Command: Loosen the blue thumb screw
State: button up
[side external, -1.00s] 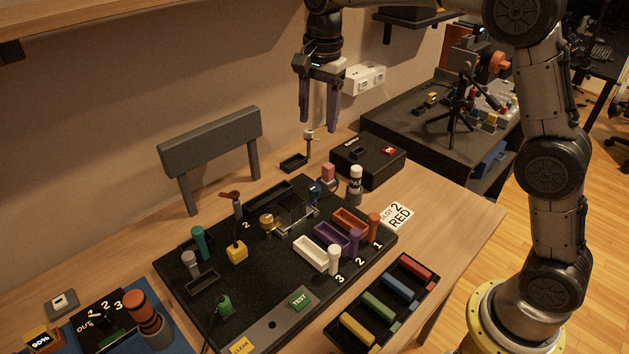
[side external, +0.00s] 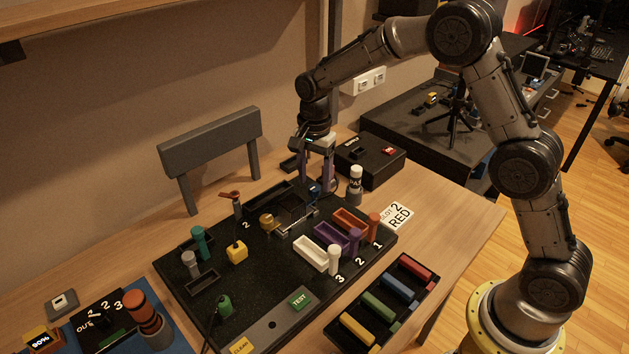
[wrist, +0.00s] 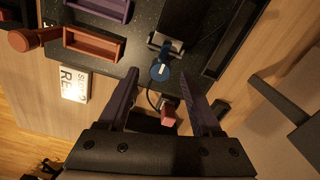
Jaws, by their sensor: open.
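The blue thumb screw (side external: 313,190) is at the back right part of the black board, beside a clear-covered box. In the wrist view the round blue screw head (wrist: 160,71), with a white mark on it, sits just beyond and between my fingertips. My gripper (side external: 317,184) points down over it, and in the wrist view (wrist: 161,78) its two fingers are apart with nothing held. The fingers partly hide the screw in the side view, and I cannot tell whether they touch it.
A white-topped post (side external: 355,180) and a black box (side external: 368,165) stand close to the right. Orange (side external: 351,219), purple and white trays are nearer the front.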

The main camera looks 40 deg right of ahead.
jog(key=shift+f, duration=0.75)
grip_shut()
